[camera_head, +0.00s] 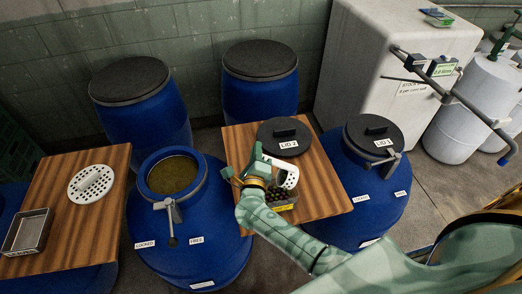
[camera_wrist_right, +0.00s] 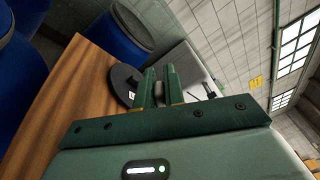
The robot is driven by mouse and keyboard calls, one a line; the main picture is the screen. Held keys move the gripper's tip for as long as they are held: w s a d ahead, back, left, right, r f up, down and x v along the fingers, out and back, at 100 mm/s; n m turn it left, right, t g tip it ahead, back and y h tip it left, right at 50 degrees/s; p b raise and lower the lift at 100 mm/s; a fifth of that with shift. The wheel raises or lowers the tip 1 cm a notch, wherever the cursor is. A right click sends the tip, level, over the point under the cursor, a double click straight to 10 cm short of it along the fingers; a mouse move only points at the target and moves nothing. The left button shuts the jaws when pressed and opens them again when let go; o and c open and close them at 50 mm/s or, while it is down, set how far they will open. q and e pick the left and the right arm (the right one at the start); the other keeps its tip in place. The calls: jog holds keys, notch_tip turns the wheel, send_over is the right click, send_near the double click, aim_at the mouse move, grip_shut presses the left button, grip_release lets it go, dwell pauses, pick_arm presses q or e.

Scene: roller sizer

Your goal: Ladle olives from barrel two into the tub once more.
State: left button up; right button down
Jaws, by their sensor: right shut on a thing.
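Barrel two (camera_head: 210,216) is the open blue barrel at centre left, with olives in murky liquid inside its rim. Its black lid, marked LID 2 (camera_head: 284,132), lies on the wooden board and also shows in the wrist view (camera_wrist_right: 124,84). The tub (camera_head: 283,207), with a yellow label and dark olives in it, is on the board, partly hidden by my right arm. My right gripper (camera_head: 250,172) is over the board beside the tub, shut on a white piece, apparently the ladle (camera_head: 288,176). Its held part is hidden. My left gripper is out of view.
A second barrel with LID 1 (camera_head: 375,133) on it stands to the right. Two closed blue barrels stand behind. A left board (camera_head: 75,225) holds a white perforated disc (camera_head: 92,183) and a metal tray (camera_head: 28,232). A clamp (camera_head: 172,219) hangs on barrel two's front.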

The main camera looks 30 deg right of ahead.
jog(key=shift+w+a+f+n+b, duration=0.4)
jog(key=shift+a+f+n+b, duration=0.25)
jog(key=shift+f+n, duration=0.2)
jog(key=shift+w+a+f+n+b, duration=0.35)
jog(key=shift+a+f+n+b, duration=0.25)
jog(key=shift+f+n, duration=0.25)
